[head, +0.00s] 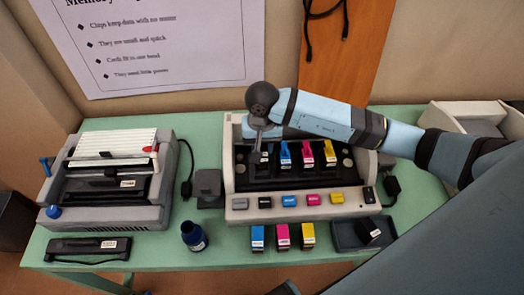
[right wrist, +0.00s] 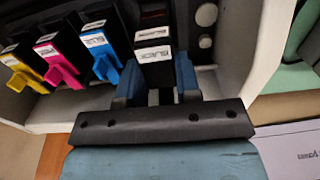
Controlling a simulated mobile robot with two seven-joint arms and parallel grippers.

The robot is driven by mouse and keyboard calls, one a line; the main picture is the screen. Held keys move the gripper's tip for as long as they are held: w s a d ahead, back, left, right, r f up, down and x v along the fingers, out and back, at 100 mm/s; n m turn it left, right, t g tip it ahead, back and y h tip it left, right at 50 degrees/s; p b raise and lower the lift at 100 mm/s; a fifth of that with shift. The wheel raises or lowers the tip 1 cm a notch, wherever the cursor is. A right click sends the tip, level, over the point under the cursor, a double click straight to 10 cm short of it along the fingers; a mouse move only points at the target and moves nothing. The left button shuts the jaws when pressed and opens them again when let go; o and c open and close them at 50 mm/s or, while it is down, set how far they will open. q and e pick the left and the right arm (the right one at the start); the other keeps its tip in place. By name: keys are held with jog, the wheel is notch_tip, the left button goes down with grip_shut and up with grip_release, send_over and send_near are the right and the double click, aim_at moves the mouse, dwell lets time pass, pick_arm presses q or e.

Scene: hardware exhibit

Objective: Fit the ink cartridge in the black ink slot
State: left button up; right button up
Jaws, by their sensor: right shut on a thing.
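The ink unit (head: 233,212) stands on the green table, with blue (head: 285,155), magenta (head: 307,153) and yellow (head: 329,152) cartridges in its dark bay. My right gripper (head: 260,142) is over the leftmost position, left of the blue one, pointing down. In the right wrist view, my right gripper (right wrist: 156,94) is shut on a black ink cartridge (right wrist: 154,72) with a white label, between its two fingers. The cartridge is in line with the row of seated cartridges. Its lower end and the black slot are hidden, so I cannot tell how deep it sits. My left gripper is not in view.
Spare blue (head: 257,238), magenta (head: 282,237) and yellow (head: 308,235) cartridges stand in front of the unit. A dark tray (head: 344,237) holds a black cartridge (head: 368,230). A dark bottle (head: 194,236) and grey machine (head: 110,215) are left. A white bin (head: 470,120) is right.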

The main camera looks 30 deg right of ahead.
aim_at(262, 146)
notch_tip(262, 146, down, 3)
jog(key=shift+f, duration=0.2)
